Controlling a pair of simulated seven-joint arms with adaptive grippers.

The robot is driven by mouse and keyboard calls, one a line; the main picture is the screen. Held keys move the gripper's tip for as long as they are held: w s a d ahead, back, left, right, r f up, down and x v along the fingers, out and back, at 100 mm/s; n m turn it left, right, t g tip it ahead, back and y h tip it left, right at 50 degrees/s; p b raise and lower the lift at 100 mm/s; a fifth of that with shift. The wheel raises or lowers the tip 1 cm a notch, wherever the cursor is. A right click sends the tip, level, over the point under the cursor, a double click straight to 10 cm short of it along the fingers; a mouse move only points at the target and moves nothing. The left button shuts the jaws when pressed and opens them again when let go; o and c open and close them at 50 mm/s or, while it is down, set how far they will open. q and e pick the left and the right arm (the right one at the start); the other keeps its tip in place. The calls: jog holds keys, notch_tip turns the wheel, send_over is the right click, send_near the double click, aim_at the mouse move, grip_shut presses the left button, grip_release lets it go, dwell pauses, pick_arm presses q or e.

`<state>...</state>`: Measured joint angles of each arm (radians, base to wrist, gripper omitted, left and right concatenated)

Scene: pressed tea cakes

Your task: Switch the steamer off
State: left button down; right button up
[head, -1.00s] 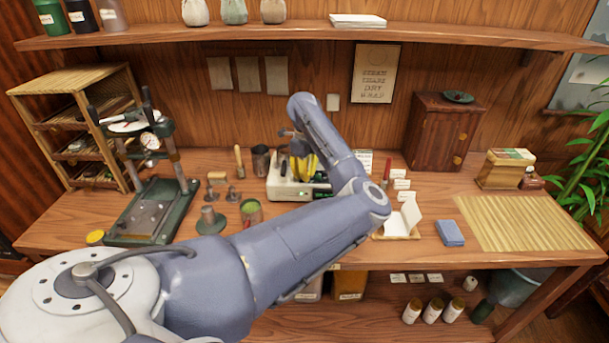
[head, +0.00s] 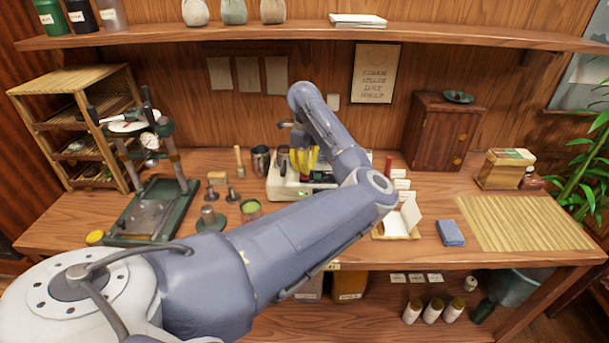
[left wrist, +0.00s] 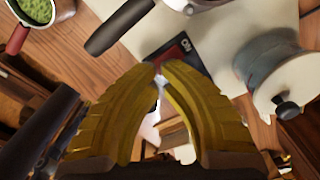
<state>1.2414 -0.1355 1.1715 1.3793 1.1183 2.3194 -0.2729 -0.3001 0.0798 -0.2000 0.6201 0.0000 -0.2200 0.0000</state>
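The steamer (head: 281,188) is a low cream box on the bench, partly hidden behind my left arm. In the left wrist view its pale top (left wrist: 130,12) carries a dark panel with a red rocker switch (left wrist: 172,54) and white lettering beside it. My left gripper (head: 303,158) has yellow fingers and is over the steamer, pointing down. In the left wrist view its fingertips (left wrist: 160,68) are together, empty, right by the red switch. I cannot tell if they touch it. My right gripper is not in view.
A press (head: 150,190) and a slatted rack (head: 78,125) stand at the left. A wooden cabinet (head: 442,135) is at the back right. A blue cloth (head: 450,232) and a bamboo mat (head: 525,222) lie at the right. A shelf (head: 300,38) runs above.

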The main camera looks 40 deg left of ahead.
aim_at(305, 177)
pick_arm(q)
jog(key=shift+r, duration=1.8)
